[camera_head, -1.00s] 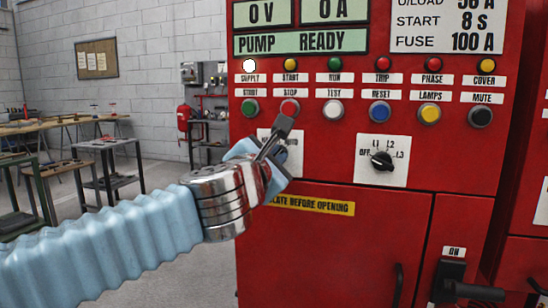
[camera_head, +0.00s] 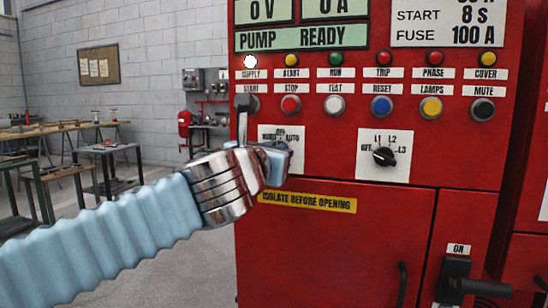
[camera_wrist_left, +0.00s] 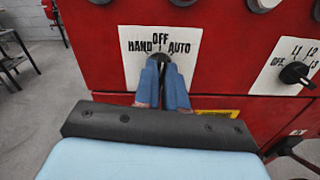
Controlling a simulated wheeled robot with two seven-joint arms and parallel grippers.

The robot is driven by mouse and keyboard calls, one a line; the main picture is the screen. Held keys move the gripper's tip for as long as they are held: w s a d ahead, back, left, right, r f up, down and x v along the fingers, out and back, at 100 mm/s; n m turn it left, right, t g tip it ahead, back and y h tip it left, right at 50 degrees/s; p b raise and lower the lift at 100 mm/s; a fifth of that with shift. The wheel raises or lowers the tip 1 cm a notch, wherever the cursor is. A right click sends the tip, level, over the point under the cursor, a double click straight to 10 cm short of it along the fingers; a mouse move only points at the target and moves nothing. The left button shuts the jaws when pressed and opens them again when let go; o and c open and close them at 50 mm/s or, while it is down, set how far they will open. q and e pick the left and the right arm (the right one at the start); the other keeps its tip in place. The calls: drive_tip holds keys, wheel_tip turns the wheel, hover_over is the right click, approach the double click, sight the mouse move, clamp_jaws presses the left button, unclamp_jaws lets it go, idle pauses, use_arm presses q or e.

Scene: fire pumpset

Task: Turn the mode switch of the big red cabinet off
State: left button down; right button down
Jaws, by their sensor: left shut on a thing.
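The big red cabinet (camera_head: 460,160) fills the right half of the head view. Its mode switch plate (camera_head: 268,132), marked HAND, OFF and AUTO, is partly covered by my left gripper (camera_head: 284,158). The blue fingers of my left gripper (camera_wrist_left: 165,72) are shut on the dark mode switch knob (camera_wrist_left: 164,54). The fingers hide most of the knob, and they point up toward OFF. My right gripper is not in view.
A second rotary switch (camera_head: 384,156), marked OFF, L1, L2 and L3, sits to the right. A row of push buttons (camera_head: 382,108) is above, and a yellow label (camera_head: 307,202) below. A black handle (camera_head: 460,285) sticks out at lower right. Workbenches (camera_head: 107,150) stand far left.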

use_arm(q)
drive_tip(key=shift+n, duration=0.6)
drive_tip(key=c, duration=1.2)
unclamp_jaws()
drive_tip(key=b+v, duration=0.1)
drive_tip(key=v, duration=1.3)
